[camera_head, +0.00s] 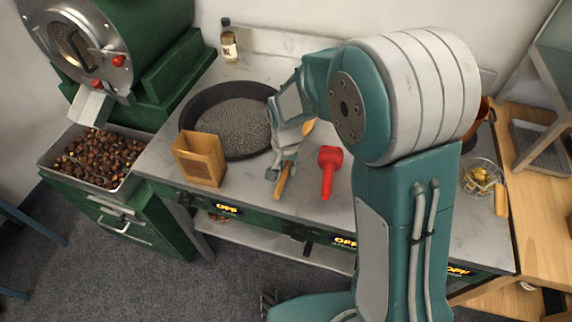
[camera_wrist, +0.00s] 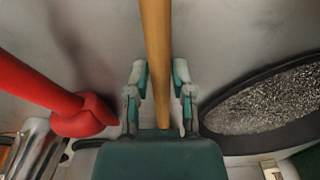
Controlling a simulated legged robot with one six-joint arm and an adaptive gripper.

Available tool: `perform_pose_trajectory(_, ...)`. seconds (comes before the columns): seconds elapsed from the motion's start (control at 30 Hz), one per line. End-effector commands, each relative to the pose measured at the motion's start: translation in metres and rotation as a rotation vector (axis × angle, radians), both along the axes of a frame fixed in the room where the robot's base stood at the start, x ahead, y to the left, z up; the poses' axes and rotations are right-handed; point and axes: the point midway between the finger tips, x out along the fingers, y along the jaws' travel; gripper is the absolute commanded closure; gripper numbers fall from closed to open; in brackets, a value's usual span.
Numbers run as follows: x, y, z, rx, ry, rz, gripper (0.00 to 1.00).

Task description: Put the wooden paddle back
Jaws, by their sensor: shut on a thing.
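The wooden paddle shows in the head view as a light brown handle (camera_head: 283,182) below my gripper, with another wooden end (camera_head: 308,127) behind it. My gripper (camera_head: 284,163) is shut around the paddle, above the grey worktop between the round pan and a red tool. In the wrist view the paddle's shaft (camera_wrist: 155,45) runs from the top edge down between the two fingers of my gripper (camera_wrist: 160,80). My arm hides part of the paddle. I cannot tell whether the paddle touches the worktop.
A dark round pan (camera_head: 187,118) with grey grains stands left of my gripper, with a wooden box (camera_head: 200,162) before it. The red tool (camera_head: 329,168) lies close on the right. A bottle (camera_head: 229,42) stands at the back. A wire basket (camera_head: 470,184) is far right.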

Motion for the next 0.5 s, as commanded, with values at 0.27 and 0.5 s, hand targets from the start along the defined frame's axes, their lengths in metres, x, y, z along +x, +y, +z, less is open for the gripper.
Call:
perform_pose_trajectory(0.27,0.0001,0.0000,-0.0028,0.000,0.000,0.000,1.00)
perform_pose_trajectory(0.5,0.0002,0.0001,-0.0070,0.000,0.000,0.000,1.00)
